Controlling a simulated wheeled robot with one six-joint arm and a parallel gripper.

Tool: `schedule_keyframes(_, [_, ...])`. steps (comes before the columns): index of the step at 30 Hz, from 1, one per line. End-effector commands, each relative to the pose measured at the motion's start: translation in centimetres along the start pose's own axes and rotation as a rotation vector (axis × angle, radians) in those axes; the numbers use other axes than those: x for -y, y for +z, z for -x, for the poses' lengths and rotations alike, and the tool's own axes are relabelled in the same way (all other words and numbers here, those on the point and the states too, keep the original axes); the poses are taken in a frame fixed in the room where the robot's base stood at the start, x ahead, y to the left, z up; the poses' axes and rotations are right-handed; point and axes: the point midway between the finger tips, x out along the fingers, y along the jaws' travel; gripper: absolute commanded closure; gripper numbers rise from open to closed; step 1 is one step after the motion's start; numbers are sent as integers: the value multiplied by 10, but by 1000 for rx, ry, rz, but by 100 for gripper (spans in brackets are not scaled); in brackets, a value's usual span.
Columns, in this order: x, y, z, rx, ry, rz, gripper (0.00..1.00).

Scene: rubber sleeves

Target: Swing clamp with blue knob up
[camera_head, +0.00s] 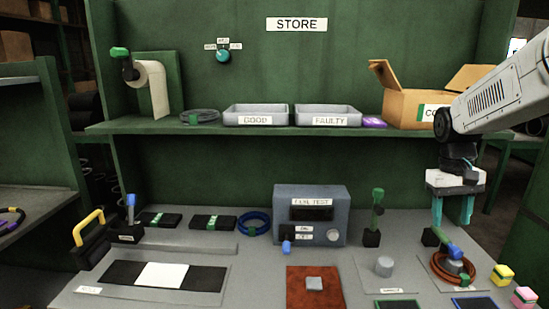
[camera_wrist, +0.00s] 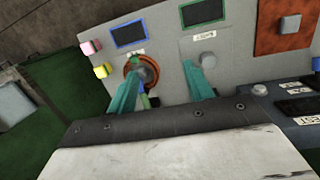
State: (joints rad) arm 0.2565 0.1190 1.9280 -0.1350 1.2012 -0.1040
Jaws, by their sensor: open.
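The clamp with the blue knob (camera_head: 454,250) is at the right of the bench, lowered, its arm slanting down from a black base over a grey part ringed by orange hose (camera_head: 437,268). A second clamp with a green knob (camera_head: 377,195) stands upright to the left.
A blue-grey tester box (camera_head: 312,200) stands left of the green-knob clamp. A grey round part (camera_head: 384,265) sits on a plate in front of that clamp. Yellow (camera_head: 502,273) and pink (camera_head: 524,297) blocks lie at the right edge. A shelf (camera_head: 190,127) with trays and a carton is above.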

Motion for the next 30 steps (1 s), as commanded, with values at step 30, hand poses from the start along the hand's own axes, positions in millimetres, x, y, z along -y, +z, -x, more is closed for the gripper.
schedule_keyframes(30, [117,280,-2,-242,-105,90,49])
